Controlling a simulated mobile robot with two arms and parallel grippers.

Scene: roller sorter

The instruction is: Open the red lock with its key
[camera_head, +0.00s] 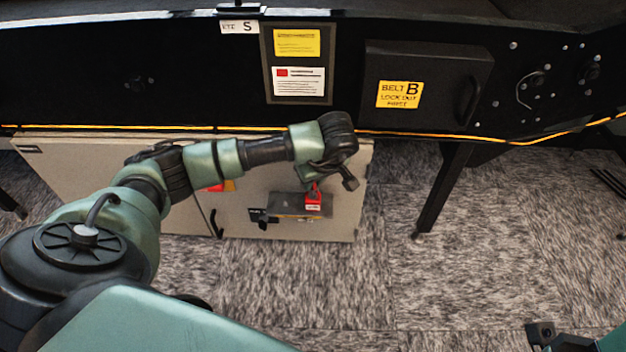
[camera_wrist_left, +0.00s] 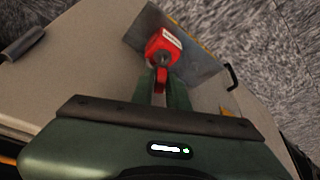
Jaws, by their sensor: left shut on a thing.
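The red lock (camera_head: 313,202), a block with a white label, sits at the grey metal plate on the cabinet front. It also shows in the left wrist view (camera_wrist_left: 164,46), just beyond my fingertips. My left gripper (camera_head: 317,181) is above the lock in the head view. In the wrist view my left gripper (camera_wrist_left: 160,82) is shut on a small red piece that looks like the key's head (camera_wrist_left: 160,78). The piece lines up with the lock and seems to meet it; whether it is inserted is hidden. My right gripper (camera_head: 541,334) shows only partly at the bottom right.
The grey plate (camera_head: 285,201) juts from the beige cabinet (camera_head: 345,222). A black handle (camera_head: 216,224) is left of it. A red-and-yellow item (camera_head: 226,186) is partly behind my arm. The black machine (camera_head: 200,70) runs above, with a leg (camera_head: 442,190) at right. Carpet lies open in front.

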